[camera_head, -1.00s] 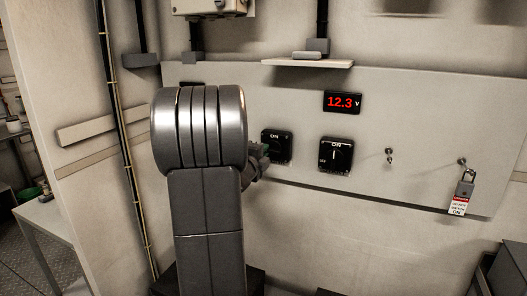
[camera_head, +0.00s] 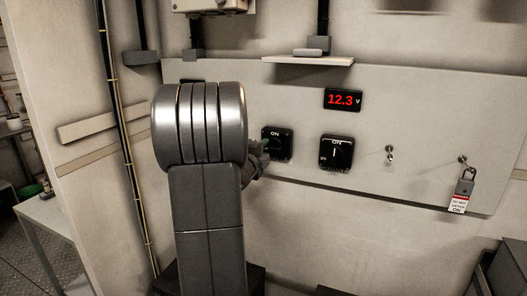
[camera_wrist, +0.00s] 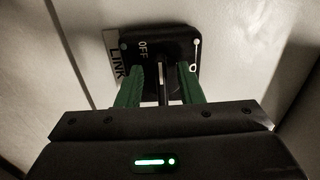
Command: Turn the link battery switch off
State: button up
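The link battery switch (camera_wrist: 172,48) is a black square plate with a white OFF mark, beside a pale LINK label (camera_wrist: 115,55) in the wrist view. Its thin dark handle (camera_wrist: 162,84) stands between the two green fingers of my gripper (camera_wrist: 160,72). The fingers are apart, with a gap on each side of the handle. In the head view, the left black switch (camera_head: 279,141) with ON at its top is beside my gripper (camera_head: 258,161), which hides its lower left part. Its handle position is not clear there.
A second black switch (camera_head: 336,154) marked ON is close on the right. Further right are a small key-like fitting (camera_head: 389,153) and a padlock with a red-and-white tag (camera_head: 459,200). A red 12.3 V display (camera_head: 343,100) and a shelf (camera_head: 308,61) are above.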

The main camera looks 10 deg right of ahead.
jog(key=b+v, duration=0.2)
jog(key=v, duration=1.1)
jog(key=shift+s+a, duration=0.25)
jog(key=shift+s, duration=0.1)
jog(key=shift+w, duration=0.1)
jog(key=p+x, duration=0.2)
jog(key=x, duration=1.1)
jog(key=shift+w+d, duration=0.3)
